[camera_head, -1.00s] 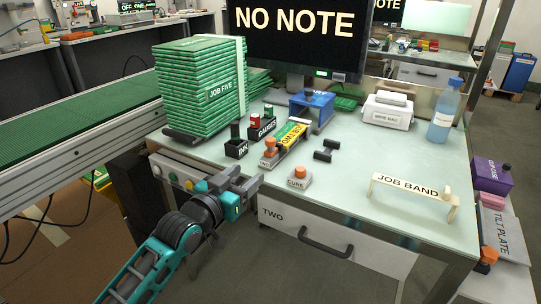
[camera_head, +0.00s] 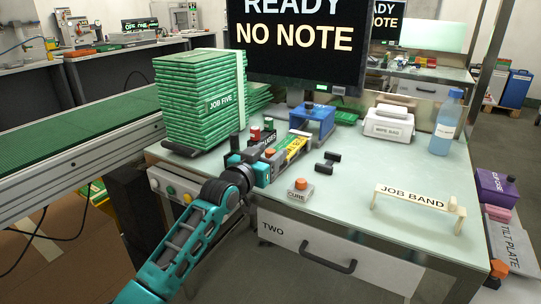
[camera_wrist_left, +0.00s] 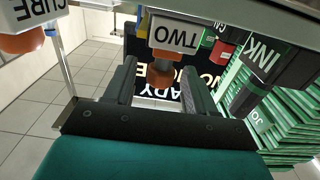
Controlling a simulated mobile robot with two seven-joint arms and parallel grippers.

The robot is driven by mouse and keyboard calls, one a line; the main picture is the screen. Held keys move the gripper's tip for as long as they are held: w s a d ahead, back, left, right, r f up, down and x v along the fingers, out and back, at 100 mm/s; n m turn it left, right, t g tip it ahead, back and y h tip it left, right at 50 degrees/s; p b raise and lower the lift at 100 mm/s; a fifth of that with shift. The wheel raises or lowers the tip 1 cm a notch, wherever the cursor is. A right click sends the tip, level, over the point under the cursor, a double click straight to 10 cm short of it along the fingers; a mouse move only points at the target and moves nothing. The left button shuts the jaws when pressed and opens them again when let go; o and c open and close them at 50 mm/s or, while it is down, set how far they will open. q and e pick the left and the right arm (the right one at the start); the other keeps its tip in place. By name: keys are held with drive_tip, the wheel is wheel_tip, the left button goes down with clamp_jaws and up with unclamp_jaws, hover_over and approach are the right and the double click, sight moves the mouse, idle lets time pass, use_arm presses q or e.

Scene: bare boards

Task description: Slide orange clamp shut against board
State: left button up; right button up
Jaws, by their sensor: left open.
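The orange clamp (camera_head: 270,152) stands at the near end of the narrow fixture that holds a green and yellow board (camera_head: 292,146). In the left wrist view the clamp (camera_wrist_left: 160,73) shows as an orange knob by a white block marked TWO (camera_wrist_left: 175,38). My left gripper (camera_head: 263,161) is at the near end of the fixture, open, with its fingers to either side of the clamp in the left wrist view. A gap shows between fingers and knob; contact is not clear. The arm hides part of the fixture's near end. My right gripper is out of view.
A stack of green boards (camera_head: 200,105) stands at the left. A CURE block (camera_head: 299,190) with an orange button is close to the right of the gripper. An INK holder (camera_wrist_left: 262,60) is on its other side. The bench front right, before the JOB BAND stand (camera_head: 412,197), is clear.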

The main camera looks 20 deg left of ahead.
use_arm(q)
drive_tip(key=shift+w, duration=0.5)
clamp_jaws()
idle(0.3)
